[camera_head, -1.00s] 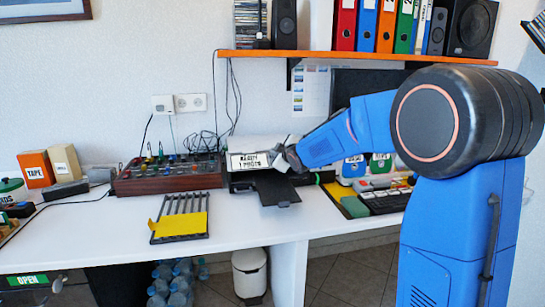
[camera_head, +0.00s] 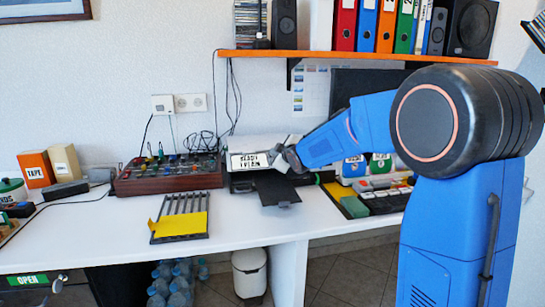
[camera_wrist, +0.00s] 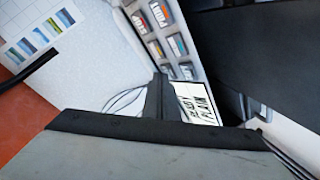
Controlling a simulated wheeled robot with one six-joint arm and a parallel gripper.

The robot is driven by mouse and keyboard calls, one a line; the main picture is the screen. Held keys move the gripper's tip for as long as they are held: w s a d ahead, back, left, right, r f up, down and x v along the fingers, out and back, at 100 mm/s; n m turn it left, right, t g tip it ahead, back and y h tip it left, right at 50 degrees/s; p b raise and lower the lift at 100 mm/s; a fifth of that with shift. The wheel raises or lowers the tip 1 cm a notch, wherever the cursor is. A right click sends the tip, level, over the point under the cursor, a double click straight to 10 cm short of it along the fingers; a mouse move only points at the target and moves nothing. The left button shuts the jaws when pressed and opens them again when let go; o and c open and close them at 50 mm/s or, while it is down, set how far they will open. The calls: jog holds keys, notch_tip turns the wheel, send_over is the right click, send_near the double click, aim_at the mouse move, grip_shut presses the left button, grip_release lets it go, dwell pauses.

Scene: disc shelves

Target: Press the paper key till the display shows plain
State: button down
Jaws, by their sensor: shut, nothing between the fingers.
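The printer (camera_head: 240,184) stands on the desk with its dark tray (camera_head: 275,189) sticking out in front. Its white display (camera_head: 248,161) shows two lines, and in the wrist view the display (camera_wrist: 195,103) reads READY and PLAIN. The key panel (camera_wrist: 158,33) shows in the wrist view with several small labelled keys. One red key (camera_wrist: 139,22) seems to read PRINT; I cannot tell which is the paper key. My gripper (camera_head: 284,158) is shut and empty, at the right end of the display. Its dark tip (camera_wrist: 158,82) is close to the keys; contact is unclear.
A control box with knobs (camera_head: 168,177) stands left of the printer. A rack with a yellow sheet (camera_head: 181,224) lies in front. A green block (camera_head: 354,207) and a dark keypad (camera_head: 388,203) sit to the right. An orange shelf (camera_head: 350,55) runs above.

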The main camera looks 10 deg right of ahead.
jog(key=shift+s+r, duration=0.3)
jog(key=shift+r, duration=0.25)
jog(key=s+r, duration=0.1)
jog(key=r, duration=0.1)
jog(key=s+r, duration=0.1)
jog(key=r, duration=0.1)
jog(key=shift+s+r, duration=0.2)
dwell(0.8)
jog(key=s+d+f+m+g+h, duration=0.2)
jog(key=s+d+f+m, duration=0.15)
jog(key=s, duration=0.85)
jog(key=s+d+f+m+g+h, duration=0.1)
jog(key=s+d+f+m+g, duration=0.2)
jog(key=s, duration=1)
jog(key=s+f+m+g, duration=0.1)
jog(key=s+f, duration=0.3)
jog(key=s, duration=0.6)
jog(key=s+f+m+g, duration=0.2)
jog(key=s+f, duration=0.1)
jog(key=s, duration=0.6)
jog(key=s+f+m+g, duration=0.1)
jog(key=s+f, duration=0.3)
jog(key=s, duration=0.6)
jog(key=shift+s+f+m+g+y, duration=0.3)
jog(key=shift+m+g, duration=0.1)
jog(key=shift+m, duration=0.25)
